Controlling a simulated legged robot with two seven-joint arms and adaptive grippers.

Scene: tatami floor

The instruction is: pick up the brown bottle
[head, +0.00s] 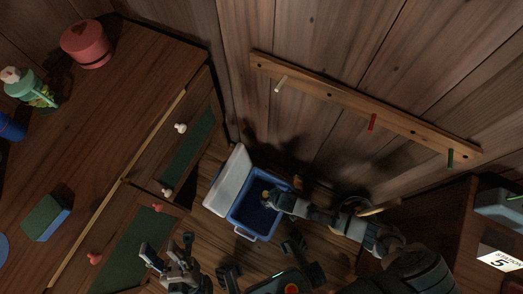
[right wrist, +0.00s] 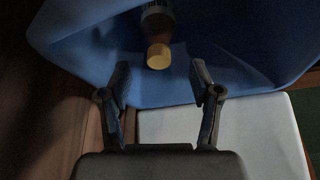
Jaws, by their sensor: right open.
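The brown bottle (right wrist: 157,24) lies inside the blue cooler (right wrist: 80,30), its yellow cap (right wrist: 159,56) facing my right gripper (right wrist: 160,70) in the right wrist view. The right gripper is open; its fingers stand on either side of and just short of the cap, with nothing between them. The bottle's far end is cut off by the picture edge. In the head view the cooler (head: 238,232) stands open on the floor, and my right arm reaches into it from the right, hiding part of its inside. My left gripper (head: 168,250) is open and empty, left of the cooler.
The cooler's white lid (head: 229,180) is swung open to the left. A wooden cabinet with drawers (head: 150,130) stands at the left, bearing a red pot (head: 85,44), a green jar (head: 28,88) and a sponge (head: 46,218). A peg rail (head: 340,95) is on the wall behind.

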